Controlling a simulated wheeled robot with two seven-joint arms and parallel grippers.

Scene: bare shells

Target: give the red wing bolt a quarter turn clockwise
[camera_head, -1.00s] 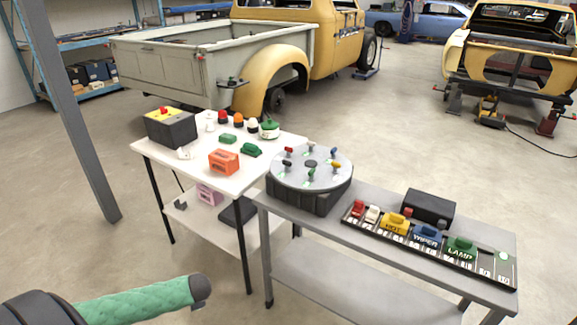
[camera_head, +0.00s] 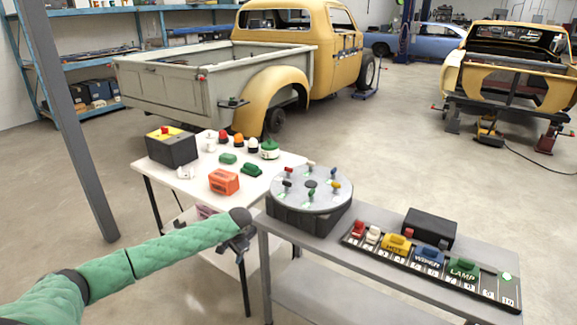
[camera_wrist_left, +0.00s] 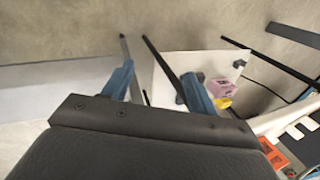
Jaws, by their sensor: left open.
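The red wing bolt (camera_head: 289,170) is one of several small coloured wing bolts standing on a round grey disc (camera_head: 298,203). It is at the disc's back left, and its exact angle is too small to tell. My left gripper (camera_head: 242,243) is at the front left of the disc, lower and apart from it, between the two tables. In the left wrist view the blue fingers of the gripper (camera_wrist_left: 160,84) are apart with nothing between them. The wing bolt is not seen in that view. My right gripper is not in view.
The disc stands on a dark base on the grey bench (camera_head: 375,262). A numbered rail (camera_head: 510,297) with labelled blocks and a black box (camera_head: 429,227) stand to its right. A white table (camera_head: 195,193) with several objects is at left, close to my left arm.

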